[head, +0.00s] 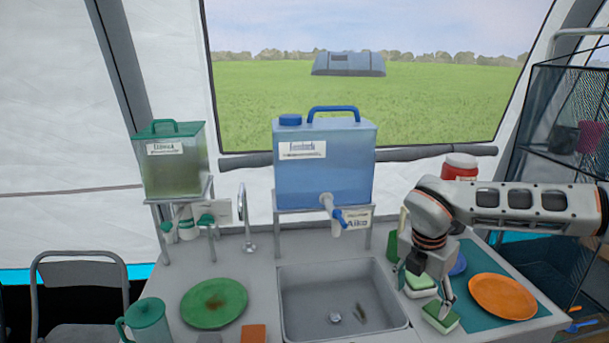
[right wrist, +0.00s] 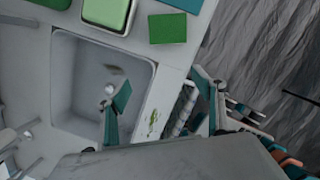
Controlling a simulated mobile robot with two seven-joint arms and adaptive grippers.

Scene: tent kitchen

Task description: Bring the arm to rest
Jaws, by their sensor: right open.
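My right arm (head: 530,203) comes in from the right in the head view and bends downward over the counter. My right gripper (head: 425,288) points down, open, just right of the sink, near two green-and-white sponges. One sponge (head: 440,317) is nearest the front, just below a fingertip; the other (head: 420,286) lies behind it, partly covered by the gripper. I cannot tell whether the fingers touch either one. In the right wrist view the gripper's fingers (right wrist: 163,108) stand apart with no held object visible between them. My left gripper is not in view.
The sink (head: 342,300) holds small scraps. A dirty green plate (head: 214,303) and a teal jug (head: 146,322) stand left. An orange plate (head: 502,296) lies on a teal mat at right. A blue water tank (head: 323,165) stands behind the sink; a mesh rack (head: 560,150) is at far right.

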